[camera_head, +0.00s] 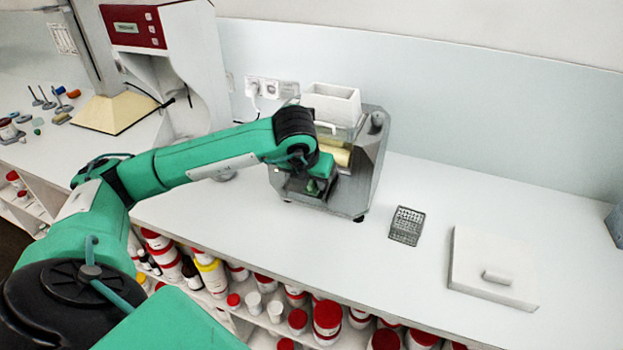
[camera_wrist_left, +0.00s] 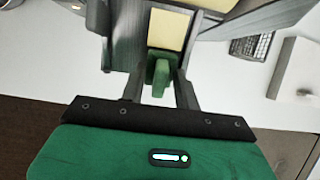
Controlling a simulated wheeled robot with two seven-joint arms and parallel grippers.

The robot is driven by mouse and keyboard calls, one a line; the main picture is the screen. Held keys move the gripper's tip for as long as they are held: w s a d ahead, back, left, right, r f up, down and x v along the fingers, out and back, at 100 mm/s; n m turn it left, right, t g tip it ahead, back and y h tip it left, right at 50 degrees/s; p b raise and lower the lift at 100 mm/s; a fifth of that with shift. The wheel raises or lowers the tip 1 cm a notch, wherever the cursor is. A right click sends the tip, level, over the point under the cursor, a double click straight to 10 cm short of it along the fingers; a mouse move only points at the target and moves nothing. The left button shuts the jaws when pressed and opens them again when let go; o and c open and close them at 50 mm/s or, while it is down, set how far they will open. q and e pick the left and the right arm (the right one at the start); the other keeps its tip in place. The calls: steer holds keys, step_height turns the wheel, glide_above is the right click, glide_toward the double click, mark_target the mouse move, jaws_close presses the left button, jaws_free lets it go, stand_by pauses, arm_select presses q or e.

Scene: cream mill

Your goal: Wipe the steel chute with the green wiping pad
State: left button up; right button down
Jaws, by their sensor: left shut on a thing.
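The mill (camera_head: 373,150) stands on the bench with a grey metal frame, a cream roller (camera_head: 336,154) and a steel chute (camera_head: 297,196) low at its front. My left gripper (camera_head: 316,182) reaches into the front of the mill, over the chute. It is shut on the green wiping pad (camera_wrist_left: 160,72), which shows between its fingers in the left wrist view. In the head view only a little of the green pad (camera_head: 313,188) shows. My arm hides part of the chute, and I cannot tell whether the pad touches it. My right gripper is not in view.
A white hopper (camera_head: 331,103) tops the mill. A dark wire rack (camera_head: 406,226) and a white slab with a small handle (camera_head: 493,268) lie to its right. A red-and-white machine (camera_head: 165,60) stands left. Jars with red lids (camera_head: 327,318) fill the shelf below. The bench's right is mostly clear.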

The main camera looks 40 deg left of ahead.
arm_select(q)
steer(key=shift+w+f+b, duration=0.2)
steer(key=shift+f+b, duration=0.3)
steer(key=shift+b, duration=0.15)
steer(key=shift+w+r, duration=0.1)
